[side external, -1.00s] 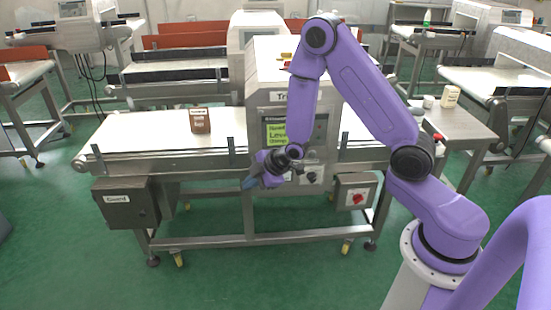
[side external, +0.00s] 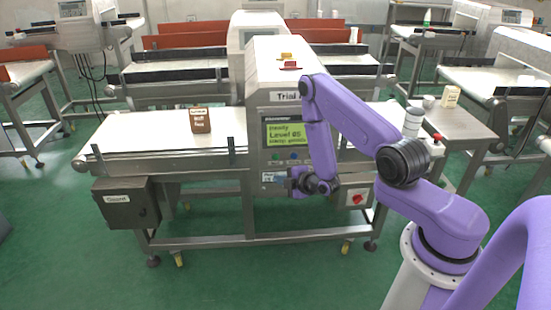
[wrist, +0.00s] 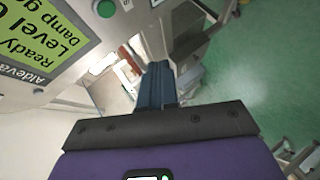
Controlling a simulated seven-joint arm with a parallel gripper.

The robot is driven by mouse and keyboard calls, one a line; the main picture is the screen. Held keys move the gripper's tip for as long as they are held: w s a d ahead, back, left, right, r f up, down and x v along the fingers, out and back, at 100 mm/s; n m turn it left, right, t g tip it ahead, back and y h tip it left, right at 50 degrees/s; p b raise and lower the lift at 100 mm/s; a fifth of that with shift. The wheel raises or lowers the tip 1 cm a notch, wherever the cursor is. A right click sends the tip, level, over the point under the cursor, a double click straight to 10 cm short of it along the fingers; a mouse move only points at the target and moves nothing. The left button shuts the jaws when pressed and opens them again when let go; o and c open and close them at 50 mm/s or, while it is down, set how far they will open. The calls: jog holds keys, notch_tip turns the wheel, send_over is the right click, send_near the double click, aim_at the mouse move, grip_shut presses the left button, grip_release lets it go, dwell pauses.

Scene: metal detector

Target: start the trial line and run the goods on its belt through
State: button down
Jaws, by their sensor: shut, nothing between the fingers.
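The trial line's detector housing (side external: 262,92), labelled "Trial", stands over the white belt (side external: 150,132). A brown packet (side external: 200,121) stands upright on the belt, left of the housing. The lit green screen (side external: 284,134) reads "Ready", "Level 05" and a blurred line like "damp goods". A green button (side external: 276,157) and a blue button (side external: 293,156) sit below it. The screen (wrist: 45,38) and a green button (wrist: 106,8) also show in the wrist view. My gripper (side external: 293,181) is before the lower panel; its blue fingers (wrist: 156,85) are together and empty, apart from the button.
A box with a red switch (side external: 356,198) hangs under the frame at right; a grey box (side external: 126,201) hangs at left. A side table (side external: 462,119) at right holds a white canister, a cup and a cream pack (side external: 451,96). Red and yellow pieces (side external: 289,65) lie on the housing. Other lines stand behind.

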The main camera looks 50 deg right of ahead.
aim_at(275, 157)
jog(key=shift+d, duration=0.1)
dwell(0.3)
jog(key=shift+w+d, duration=3.05)
jog(key=shift+w, duration=0.05)
jog(key=shift+w+d, duration=0.1)
jog(key=shift+w+d, duration=0.2)
